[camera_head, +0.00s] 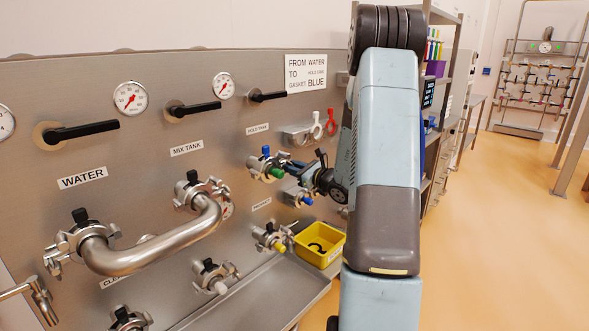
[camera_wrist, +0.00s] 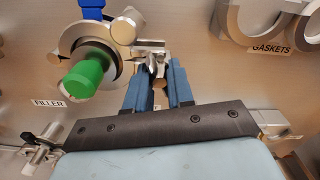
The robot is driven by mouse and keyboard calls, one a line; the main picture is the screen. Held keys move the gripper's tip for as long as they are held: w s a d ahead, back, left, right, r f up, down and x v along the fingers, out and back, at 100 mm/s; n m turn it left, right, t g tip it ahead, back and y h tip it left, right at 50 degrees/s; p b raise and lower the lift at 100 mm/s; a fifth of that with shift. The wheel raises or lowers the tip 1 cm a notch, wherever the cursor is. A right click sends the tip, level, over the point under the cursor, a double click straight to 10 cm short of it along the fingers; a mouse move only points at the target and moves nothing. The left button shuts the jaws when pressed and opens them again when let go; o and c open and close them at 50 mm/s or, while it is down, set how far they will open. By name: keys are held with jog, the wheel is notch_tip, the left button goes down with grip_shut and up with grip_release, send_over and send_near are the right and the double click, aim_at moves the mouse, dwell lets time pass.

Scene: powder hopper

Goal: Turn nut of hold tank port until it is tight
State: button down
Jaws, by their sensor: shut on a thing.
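The hold tank port (camera_head: 262,166) is on the steel panel, below the HOLD TANK label (camera_head: 257,128). It has a clamp, a blue piece on top and a green plug (camera_head: 277,173). In the wrist view the green plug (camera_wrist: 86,76) sits left of my gripper. The clamp's metal nut (camera_wrist: 153,62) is on the right side of the clamp, at my fingertips. My gripper (camera_wrist: 157,78) is shut on the nut with its two blue fingers, which partly hide it. In the head view my gripper (camera_head: 292,166) comes in from the right.
A bent steel pipe (camera_head: 150,258) joins the water and mix tank ports. Another port with a yellow plug (camera_head: 272,238) and a yellow bin (camera_head: 320,246) are below my arm. Open floor lies right.

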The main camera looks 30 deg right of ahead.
jog(key=shift+w+a+r, duration=0.1)
jog(key=shift+w+a, duration=0.05)
jog(key=shift+a, duration=0.05)
jog(key=m, duration=0.5)
jog(key=c, duration=1.2)
grip_release()
jog(key=shift+m, duration=0.3)
jog(key=v, duration=0.9)
jog(key=shift+d, duration=0.15)
